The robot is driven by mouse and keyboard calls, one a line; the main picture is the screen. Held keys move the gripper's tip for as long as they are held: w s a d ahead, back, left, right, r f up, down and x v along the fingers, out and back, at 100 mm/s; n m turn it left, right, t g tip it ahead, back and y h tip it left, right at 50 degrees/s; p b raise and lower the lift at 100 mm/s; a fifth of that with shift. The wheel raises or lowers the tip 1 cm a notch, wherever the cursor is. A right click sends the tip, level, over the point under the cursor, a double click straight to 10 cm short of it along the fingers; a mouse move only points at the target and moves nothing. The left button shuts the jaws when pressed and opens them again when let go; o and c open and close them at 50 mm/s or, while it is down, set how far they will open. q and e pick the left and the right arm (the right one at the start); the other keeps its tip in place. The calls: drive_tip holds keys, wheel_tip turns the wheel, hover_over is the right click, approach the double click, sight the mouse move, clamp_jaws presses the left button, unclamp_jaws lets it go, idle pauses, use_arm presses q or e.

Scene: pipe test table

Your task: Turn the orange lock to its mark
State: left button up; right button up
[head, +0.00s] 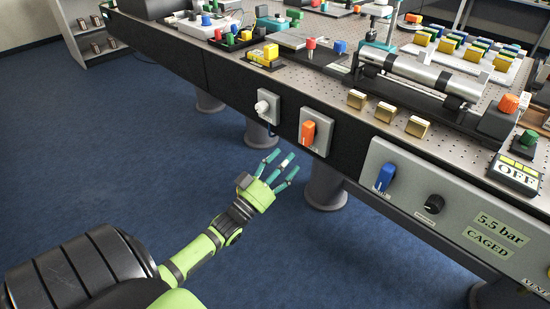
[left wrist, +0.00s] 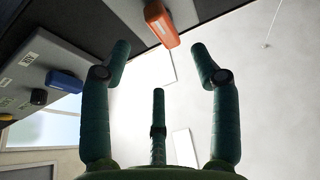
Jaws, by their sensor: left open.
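The orange lock (head: 308,133) is an upright handle on a light grey plate (head: 322,128) fixed to the table's dark front side. It also shows in the left wrist view (left wrist: 161,24), at the top, beyond my fingers. My left gripper (head: 279,166) has three green fingers, spread open and empty. It is below and a little left of the lock in the head view, apart from it. The lock's mark cannot be made out. My right gripper is not in view.
A white knob (head: 262,108) on a grey plate is left of the lock. A blue handle (head: 385,177) and a black knob (head: 434,204) sit on the control panel (head: 455,215) to the right. Table legs (head: 325,187) stand below. The floor before the table is free.

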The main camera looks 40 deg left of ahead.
use_arm(q)
drive_tip(key=v, duration=0.4)
drive_tip(key=shift+f, duration=0.1)
idle(0.4)
